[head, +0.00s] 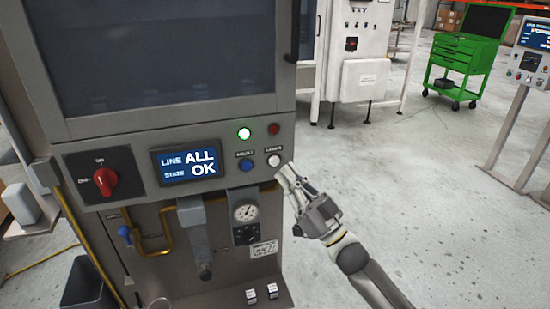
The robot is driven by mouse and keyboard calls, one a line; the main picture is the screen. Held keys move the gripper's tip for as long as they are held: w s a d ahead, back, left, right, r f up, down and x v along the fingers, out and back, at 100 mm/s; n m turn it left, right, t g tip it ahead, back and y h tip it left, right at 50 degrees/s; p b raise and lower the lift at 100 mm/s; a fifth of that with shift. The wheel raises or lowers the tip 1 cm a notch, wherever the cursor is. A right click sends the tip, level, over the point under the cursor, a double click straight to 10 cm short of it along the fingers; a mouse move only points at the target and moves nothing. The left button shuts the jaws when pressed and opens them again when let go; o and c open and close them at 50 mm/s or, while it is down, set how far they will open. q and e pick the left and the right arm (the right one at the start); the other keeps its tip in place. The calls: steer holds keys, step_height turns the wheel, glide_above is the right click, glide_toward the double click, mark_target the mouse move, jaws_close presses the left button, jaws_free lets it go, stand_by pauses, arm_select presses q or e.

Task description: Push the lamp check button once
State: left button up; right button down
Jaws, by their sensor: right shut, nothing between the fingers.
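The lamp check button is the white round button (274,160) under a small "LAMPS" label on the grey machine panel (135,195). My right gripper (283,171) is shut and empty, with its fingertips at the lower right edge of the white button. I cannot tell whether the tips touch it. A lit green lamp (244,134) and a dark red lamp (274,129) sit above the buttons. A blue button (246,165) is to the left of the white one. My left gripper is not in view.
The panel also carries a display (189,166) reading "LINE STATE ALL OK" and a red rotary switch (104,181). A pressure gauge (245,212) and yellow pipes (166,228) are below. A green tool cart (465,55) stands far off.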

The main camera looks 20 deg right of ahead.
steer(key=shift+s, duration=0.95)
